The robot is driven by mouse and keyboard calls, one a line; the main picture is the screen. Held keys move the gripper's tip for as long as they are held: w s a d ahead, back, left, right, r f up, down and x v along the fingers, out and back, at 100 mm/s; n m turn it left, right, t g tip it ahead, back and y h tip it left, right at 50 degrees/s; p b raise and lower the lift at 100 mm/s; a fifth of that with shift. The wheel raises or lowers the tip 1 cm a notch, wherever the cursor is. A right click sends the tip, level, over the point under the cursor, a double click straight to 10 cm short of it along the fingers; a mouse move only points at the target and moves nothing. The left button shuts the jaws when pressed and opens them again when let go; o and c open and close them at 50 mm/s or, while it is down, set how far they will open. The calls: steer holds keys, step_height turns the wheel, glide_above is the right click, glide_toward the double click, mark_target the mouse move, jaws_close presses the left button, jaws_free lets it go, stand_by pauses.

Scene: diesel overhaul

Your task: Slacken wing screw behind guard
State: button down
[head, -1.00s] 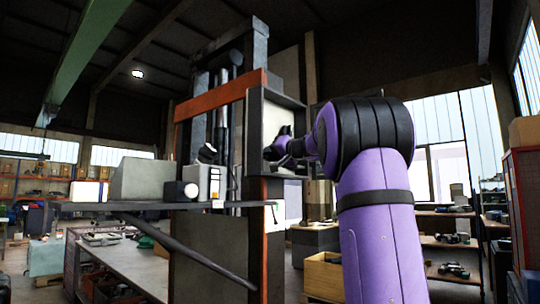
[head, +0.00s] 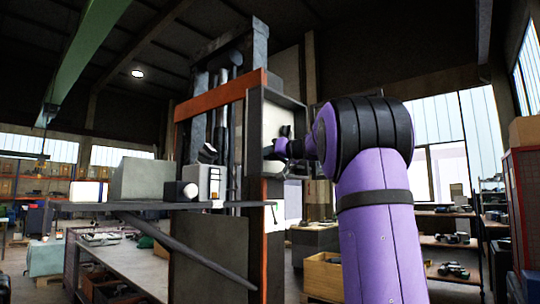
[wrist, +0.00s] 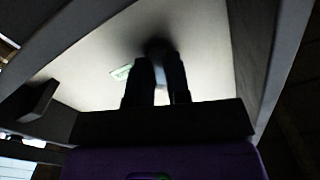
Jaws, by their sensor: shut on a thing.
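My gripper (head: 270,152) reaches into a dark-framed, cream-backed recess (head: 275,122) on the side of a tall press-like frame. In the wrist view my two dark fingers (wrist: 157,56) point at the pale back panel (wrist: 205,50) and close on a small dark thing (wrist: 157,46), which I take to be the wing screw. Its wings cannot be made out, being dark and mostly hidden by the fingertips. A thin light gap shows between the fingers lower down. Which part is the guard is not clear.
Dark side walls border the recess, and a dark block (wrist: 36,101) juts in at its left. A small green label (wrist: 120,72) is on the back panel. An orange beam (head: 221,96) crosses the frame. A shelf with a grey box (head: 144,180) extends left.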

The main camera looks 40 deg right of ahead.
steer(key=n, duration=0.4)
steer(key=shift+n, duration=0.4)
steer(key=shift+n, duration=1)
steer(key=c, duration=1.5)
jaws_free()
steer(key=shift+n, duration=0.4)
steer(key=o, duration=0.6)
steer(key=shift+c, duration=0.2)
steer(key=shift+s, duration=0.2)
